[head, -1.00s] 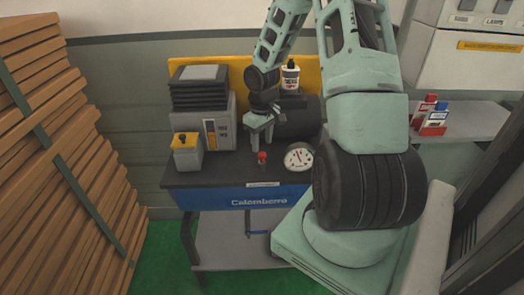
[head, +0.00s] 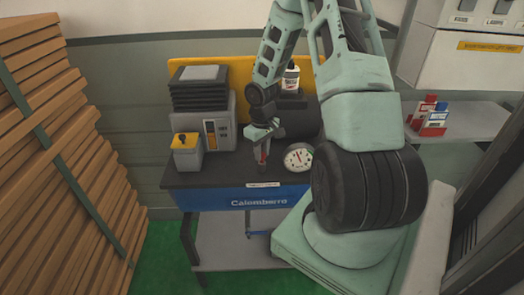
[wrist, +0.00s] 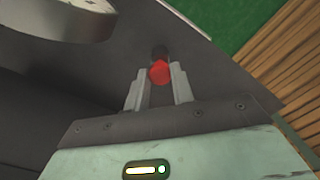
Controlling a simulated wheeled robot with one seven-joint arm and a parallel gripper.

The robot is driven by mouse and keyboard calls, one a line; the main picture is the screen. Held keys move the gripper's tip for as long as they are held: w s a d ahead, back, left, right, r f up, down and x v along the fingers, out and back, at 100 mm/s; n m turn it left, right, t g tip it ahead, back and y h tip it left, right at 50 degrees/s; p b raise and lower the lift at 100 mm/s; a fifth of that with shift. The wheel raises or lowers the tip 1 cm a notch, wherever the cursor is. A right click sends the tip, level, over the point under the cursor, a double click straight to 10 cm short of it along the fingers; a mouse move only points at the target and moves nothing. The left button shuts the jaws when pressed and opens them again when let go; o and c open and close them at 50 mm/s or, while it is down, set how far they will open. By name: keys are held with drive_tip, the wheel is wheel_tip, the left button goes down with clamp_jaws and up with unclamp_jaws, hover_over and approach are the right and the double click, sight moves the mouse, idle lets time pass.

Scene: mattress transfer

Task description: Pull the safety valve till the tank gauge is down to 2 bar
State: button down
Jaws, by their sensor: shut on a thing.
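The safety valve with its red cap stands on the dark top of the blue compressor bench. In the wrist view the red cap (wrist: 160,71) sits between the two finger ends of my gripper (wrist: 159,82), which is shut on it. In the head view my gripper (head: 262,157) reaches down over the valve from above and hides most of it. The round white tank gauge (head: 298,157) stands just right of the valve. It has a red needle, but its reading is too small to tell. The gauge's edge also shows in the wrist view (wrist: 75,18).
The blue-fronted bench (head: 230,198) carries a grey unit (head: 205,110), a small yellow-topped box (head: 187,150) and a dark tank (head: 303,118) with a bottle (head: 291,78). Stacked timber (head: 55,150) stands at left.

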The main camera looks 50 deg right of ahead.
drive_tip(key=shift+r+p, duration=0.75)
drive_tip(key=shift+r, duration=0.1)
drive_tip(key=shift+f, duration=0.1)
drive_tip(key=c, duration=1.2)
unclamp_jaws()
wheel_tip(320, 180, up, 17)
drive_tip(key=shift+r, duration=0.2)
